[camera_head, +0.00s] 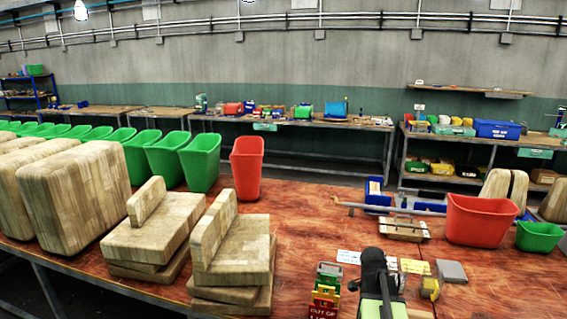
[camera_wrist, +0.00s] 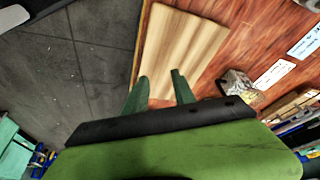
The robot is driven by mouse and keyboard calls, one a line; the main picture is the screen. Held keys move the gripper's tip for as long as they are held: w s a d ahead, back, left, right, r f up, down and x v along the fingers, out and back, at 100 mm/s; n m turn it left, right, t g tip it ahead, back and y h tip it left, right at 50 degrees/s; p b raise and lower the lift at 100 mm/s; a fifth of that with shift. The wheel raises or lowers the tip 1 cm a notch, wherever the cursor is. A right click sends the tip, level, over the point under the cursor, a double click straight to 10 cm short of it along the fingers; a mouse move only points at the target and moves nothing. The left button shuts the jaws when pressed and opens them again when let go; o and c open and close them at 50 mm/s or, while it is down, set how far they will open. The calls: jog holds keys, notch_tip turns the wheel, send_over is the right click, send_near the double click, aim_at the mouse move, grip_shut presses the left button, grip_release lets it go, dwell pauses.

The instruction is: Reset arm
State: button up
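My arm, black and green, shows at the bottom of the head view, right of centre; its fingers cannot be made out there. In the wrist view my gripper (camera_wrist: 160,92) has two green fingers standing apart with nothing seen held between them. Beyond the fingertips a pale wooden board (camera_wrist: 183,45) lies on the red-brown table near its edge. I cannot tell whether the fingers touch it.
Wooden block stacks (camera_head: 240,245) stand on the table (camera_head: 310,225) left of my arm. A red bin (camera_head: 246,165), green bins (camera_head: 200,162) and another red bin (camera_head: 480,220) stand farther back. A grey block (camera_head: 451,271) and labels (camera_head: 415,266) lie nearby. Grey floor lies past the table edge.

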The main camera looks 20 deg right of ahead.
jog(key=w+a+n, duration=0.2)
jog(key=w+a, duration=0.1)
jog(key=a, duration=0.5)
jog(key=w+a+n, duration=0.2)
jog(key=w+a, duration=0.1)
jog(key=a, duration=0.4)
jog(key=s+a+n+y, duration=0.1)
jog(key=a+n+y, duration=0.1)
jog(key=a+n, duration=0.5)
jog(key=s+a+f+n+y, duration=0.1)
jog(key=s+a+n+y, duration=0.1)
jog(key=a+n, duration=0.6)
jog(key=a, duration=0.6)
jog(key=shift+s+f, duration=0.15)
jog(key=shift+f, duration=0.1)
